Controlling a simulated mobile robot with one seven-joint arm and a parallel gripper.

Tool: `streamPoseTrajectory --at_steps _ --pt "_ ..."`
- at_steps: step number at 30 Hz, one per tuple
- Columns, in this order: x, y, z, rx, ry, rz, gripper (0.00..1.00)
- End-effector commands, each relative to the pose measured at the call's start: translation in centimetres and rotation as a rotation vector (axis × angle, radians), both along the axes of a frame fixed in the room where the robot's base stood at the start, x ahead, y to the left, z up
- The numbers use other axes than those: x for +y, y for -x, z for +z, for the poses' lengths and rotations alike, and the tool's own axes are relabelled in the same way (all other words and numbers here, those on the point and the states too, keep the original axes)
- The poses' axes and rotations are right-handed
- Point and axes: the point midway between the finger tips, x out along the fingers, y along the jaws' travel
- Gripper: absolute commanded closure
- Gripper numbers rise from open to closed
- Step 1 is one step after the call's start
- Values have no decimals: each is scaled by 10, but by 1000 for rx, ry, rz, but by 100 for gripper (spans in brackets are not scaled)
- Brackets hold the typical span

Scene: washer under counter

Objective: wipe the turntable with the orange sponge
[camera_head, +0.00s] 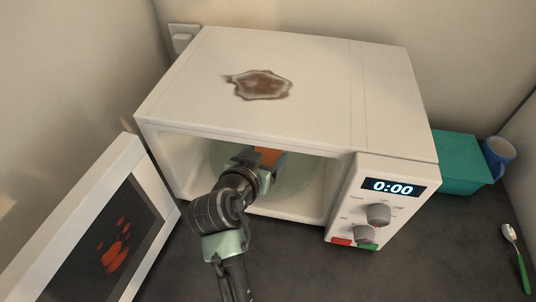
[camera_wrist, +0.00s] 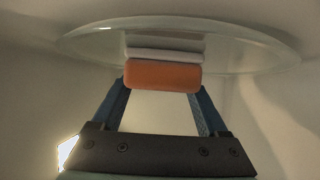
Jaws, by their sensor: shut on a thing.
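The microwave (camera_head: 300,75) stands on the counter with its door (camera_head: 75,225) swung open to the left. My gripper (camera_head: 262,160) is inside the cavity, shut on the orange sponge (camera_head: 269,156). In the wrist view the orange sponge (camera_wrist: 162,76) is between the blue fingers of my gripper (camera_wrist: 163,88), with a pale layer on its far side. The glass turntable (camera_wrist: 240,42) lies just beyond the sponge; the sponge's pale side overlaps it in the picture, and I cannot tell if they touch. The turntable (camera_head: 291,184) is partly hidden by my arm in the head view.
A brown stain (camera_head: 262,84) is on the microwave's top. The control panel (camera_head: 380,205) shows 0:00. A green box (camera_head: 464,160), a blue mug (camera_head: 497,155) and a green-handled spoon (camera_head: 517,255) are to the right. Red splotches (camera_head: 117,246) mark the door. Cavity walls are close around my gripper.

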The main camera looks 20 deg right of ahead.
Motion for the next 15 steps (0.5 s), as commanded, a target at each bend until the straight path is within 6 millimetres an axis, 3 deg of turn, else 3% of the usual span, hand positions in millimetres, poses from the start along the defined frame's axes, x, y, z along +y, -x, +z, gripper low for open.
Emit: streamPoseTrajectory --at_steps 15 --pt "10 -6 -3 4 -2 2 70"
